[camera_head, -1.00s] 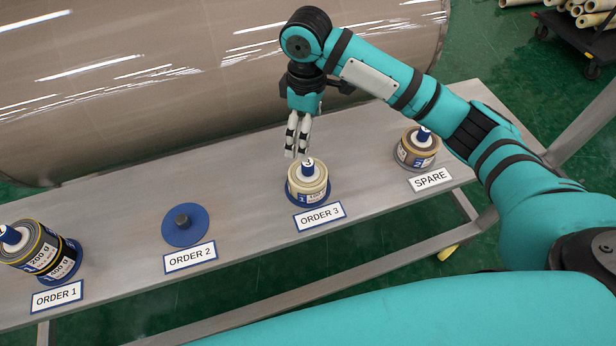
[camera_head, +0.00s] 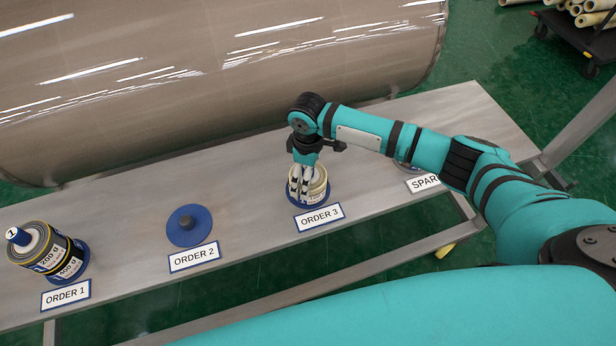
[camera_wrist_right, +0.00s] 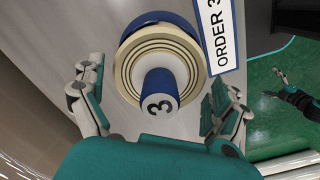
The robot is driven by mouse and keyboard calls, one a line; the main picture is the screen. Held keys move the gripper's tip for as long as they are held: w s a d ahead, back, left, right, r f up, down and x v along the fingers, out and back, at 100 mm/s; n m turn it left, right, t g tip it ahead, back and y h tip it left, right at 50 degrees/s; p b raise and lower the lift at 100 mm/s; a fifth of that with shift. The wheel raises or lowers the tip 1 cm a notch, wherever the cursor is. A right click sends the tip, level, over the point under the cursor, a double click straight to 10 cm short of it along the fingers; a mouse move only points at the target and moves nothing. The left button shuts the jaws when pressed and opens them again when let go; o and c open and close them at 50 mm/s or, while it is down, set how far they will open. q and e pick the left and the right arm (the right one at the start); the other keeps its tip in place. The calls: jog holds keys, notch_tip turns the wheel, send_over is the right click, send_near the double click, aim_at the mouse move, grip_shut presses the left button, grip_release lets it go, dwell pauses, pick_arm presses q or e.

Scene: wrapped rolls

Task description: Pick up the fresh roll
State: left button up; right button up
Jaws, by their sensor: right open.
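A cream roll (camera_head: 319,184) with a blue core plug marked 3 sits at the ORDER 3 sign (camera_head: 319,217). It is the only clear fresh-looking roll here, though no label says so. My right gripper (camera_head: 304,192) is over it, pointing down, and hides part of it. In the right wrist view the roll (camera_wrist_right: 160,50) lies between the spread fingers of the right gripper (camera_wrist_right: 160,100), with gaps on both sides. A small dark and teal claw (camera_wrist_right: 292,93) at that view's right edge looks like my left gripper; its jaw state is unclear.
A stacked dark roll (camera_head: 48,250) stands at ORDER 1. ORDER 2 holds an empty blue disc (camera_head: 190,226). My arm mostly hides the roll at the SPARE sign (camera_head: 423,183). A large brown wrapped roll (camera_head: 210,80) lies behind the grey bench (camera_head: 130,215).

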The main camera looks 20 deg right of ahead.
jog(key=shift+f, duration=0.95)
jog(key=shift+c, duration=0.3)
jog(key=c, duration=0.8)
jog(key=shift+r, duration=0.15)
